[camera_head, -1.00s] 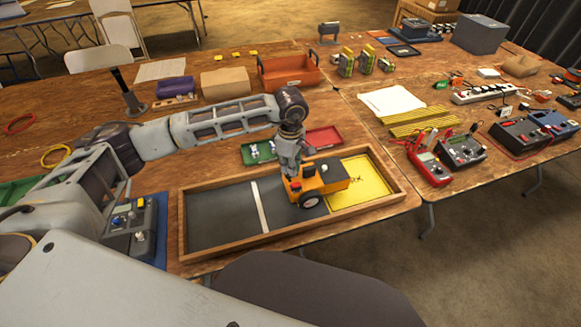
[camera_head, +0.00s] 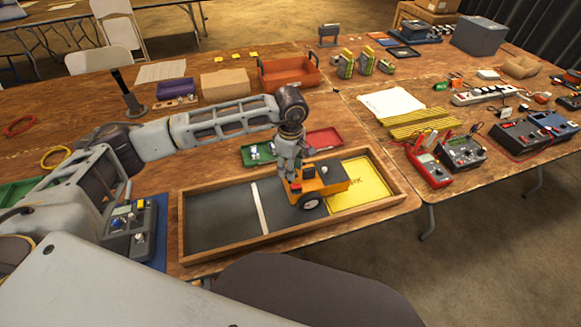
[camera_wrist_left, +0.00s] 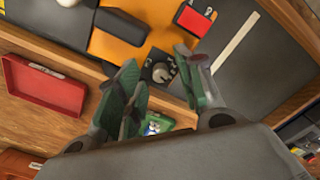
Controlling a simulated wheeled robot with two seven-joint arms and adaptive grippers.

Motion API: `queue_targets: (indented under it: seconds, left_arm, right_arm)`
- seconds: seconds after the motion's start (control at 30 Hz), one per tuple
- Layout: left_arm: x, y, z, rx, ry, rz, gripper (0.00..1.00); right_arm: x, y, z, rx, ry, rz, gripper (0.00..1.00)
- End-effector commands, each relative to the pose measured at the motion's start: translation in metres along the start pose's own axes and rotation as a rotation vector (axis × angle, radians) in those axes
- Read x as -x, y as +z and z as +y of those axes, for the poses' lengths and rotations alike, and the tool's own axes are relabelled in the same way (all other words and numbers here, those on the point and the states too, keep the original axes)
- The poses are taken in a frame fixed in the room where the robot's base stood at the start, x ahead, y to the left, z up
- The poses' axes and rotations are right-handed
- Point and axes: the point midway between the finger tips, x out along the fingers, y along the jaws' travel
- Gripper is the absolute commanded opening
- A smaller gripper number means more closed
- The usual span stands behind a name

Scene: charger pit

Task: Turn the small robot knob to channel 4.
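The small robot (camera_head: 325,180) is an orange box with dark wheels, standing in a wood-framed pit (camera_head: 222,248), partly on the yellow zone (camera_head: 372,183). In the left wrist view its orange top (camera_wrist_left: 122,42) carries a red block (camera_wrist_left: 194,18) and a small grey knob (camera_wrist_left: 161,72) on a dark dial plate. My left gripper (camera_head: 291,182) points down over the robot's left end. In the wrist view its green-padded fingers (camera_wrist_left: 160,80) are apart with the knob in the gap between them. I cannot tell whether they touch it. The channel marks are too small to read. My right gripper is not in view.
A green tray (camera_head: 246,158) and a red tray (camera_head: 328,138) lie behind the pit. A grey control box (camera_head: 128,228) stands left of it. Meters (camera_head: 432,170) stand on the right table. The pit's dark left floor (camera_head: 220,217) is clear.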

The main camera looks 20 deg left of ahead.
Motion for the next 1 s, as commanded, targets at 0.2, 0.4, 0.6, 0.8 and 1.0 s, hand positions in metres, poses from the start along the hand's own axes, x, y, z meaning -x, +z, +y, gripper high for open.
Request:
queue_targets:
  seconds: [0.2,0.4,0.6,0.8,1.0]
  left_arm:
    - [0.019,0.0,0.001,0.0,0.003,0.0,0.37]
    - [0.047,0.0,0.001,-0.001,0.003,0.0,0.37]
    - [0.077,0.0,0.001,0.0,0.002,0.0,0.37]
    - [0.102,0.0,0.001,0.0,0.002,0.0,0.37]
    - [0.114,0.0,0.0,0.0,0.0,0.001,0.37]
  right_arm:
    - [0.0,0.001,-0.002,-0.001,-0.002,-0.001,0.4]
    - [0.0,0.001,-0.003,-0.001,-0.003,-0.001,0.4]
    - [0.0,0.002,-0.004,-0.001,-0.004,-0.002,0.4]
    - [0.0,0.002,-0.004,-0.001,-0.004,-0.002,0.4]
    - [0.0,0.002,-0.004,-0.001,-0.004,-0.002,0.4]
